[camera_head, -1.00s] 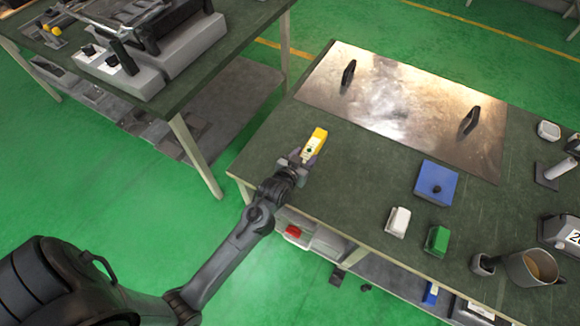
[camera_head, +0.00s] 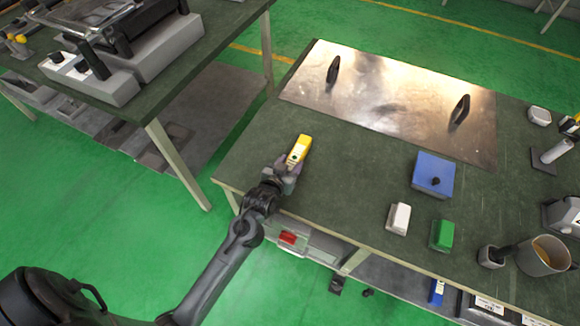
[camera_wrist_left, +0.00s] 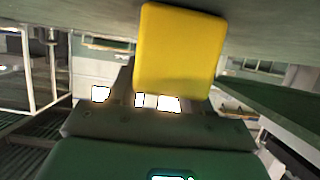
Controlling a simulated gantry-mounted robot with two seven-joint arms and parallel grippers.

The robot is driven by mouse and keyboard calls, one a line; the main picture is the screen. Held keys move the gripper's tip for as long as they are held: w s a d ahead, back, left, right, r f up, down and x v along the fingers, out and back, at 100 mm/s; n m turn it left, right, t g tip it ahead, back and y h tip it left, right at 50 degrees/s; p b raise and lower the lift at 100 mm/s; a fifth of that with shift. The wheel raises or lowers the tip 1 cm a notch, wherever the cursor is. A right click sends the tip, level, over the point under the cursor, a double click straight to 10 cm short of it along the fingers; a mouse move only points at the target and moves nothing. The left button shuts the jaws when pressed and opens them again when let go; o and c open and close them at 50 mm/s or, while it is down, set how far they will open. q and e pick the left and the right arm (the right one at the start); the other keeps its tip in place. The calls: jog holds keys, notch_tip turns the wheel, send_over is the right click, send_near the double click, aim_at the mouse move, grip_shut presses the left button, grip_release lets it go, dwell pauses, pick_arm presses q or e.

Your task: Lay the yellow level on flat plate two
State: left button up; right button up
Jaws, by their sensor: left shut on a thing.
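My left gripper (camera_head: 291,168) is shut on the yellow level (camera_head: 299,150). It holds the level at the near left part of the green table, in front of the metal plate and apart from it. In the left wrist view the yellow level (camera_wrist_left: 180,48) fills the upper middle. Whether the level touches the tabletop is hard to tell. The flat metal plate (camera_head: 390,105) with two black handles lies at the back of the table. I see no number on it, so I cannot tell if it is plate two. My right gripper is not in view.
A blue block (camera_head: 432,172) with a black knob, a white block (camera_head: 398,219) and a green block (camera_head: 442,235) stand right of the level. A cup (camera_head: 543,256) is at the right. Bare tabletop (camera_head: 350,170) lies between level and blue block. Another table (camera_head: 200,60) stands left.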

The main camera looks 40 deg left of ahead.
pick_arm(q)
jog(key=o, duration=1.2)
jog(key=shift+f, duration=0.1)
jog(key=shift+s+r, duration=0.15)
jog(key=shift+r, duration=0.15)
jog(key=p+v, duration=0.4)
jog(key=v, duration=0.7)
jog(key=shift+s+d, duration=0.1)
jog(key=shift+s, duration=0.1)
jog(key=s+d+m+g+h, duration=0.1)
jog(key=s+g, duration=0.2)
jog(key=s, duration=0.2)
jog(key=s+d+m+g+h, duration=0.1)
jog(key=s+d+g, duration=0.1)
jog(key=s, duration=0.4)
jog(key=s+d+m+g, duration=0.2)
jog(key=s+g, duration=0.2)
jog(key=s, duration=0.1)
jog(key=shift+s+f+g+h, duration=0.25)
jog(key=shift+s+g+h, duration=0.05)
jog(key=shift+g+h, duration=0.1)
